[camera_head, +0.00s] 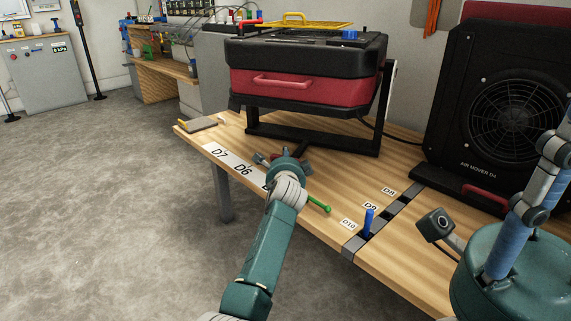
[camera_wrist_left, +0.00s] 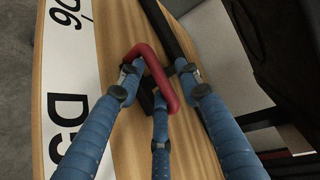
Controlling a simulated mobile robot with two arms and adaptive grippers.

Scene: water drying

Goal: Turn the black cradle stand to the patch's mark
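The black cradle stand (camera_head: 262,136) stands on the wooden bench and carries a black and red case (camera_head: 300,87). A dark arm runs from its base toward the bench's front edge. In the left wrist view a red handle (camera_wrist_left: 158,76) sits at the end of the black arm. My left gripper (camera_head: 281,157) is at this handle; its three blue fingers (camera_wrist_left: 160,75) surround it with gaps between the tips. Firm contact cannot be told. The white patch (camera_head: 228,161) reads D7, D6 and, in the wrist view, D5. My right gripper (camera_head: 540,190) is partly in view, its fingertips cut off.
A black air mover (camera_head: 503,100) stands at the right. A blue peg (camera_head: 368,222) stands near labels D8, D9 and D10. A green rod (camera_head: 318,204) lies beside my left wrist. A grey pad (camera_head: 200,124) lies at the bench's left end.

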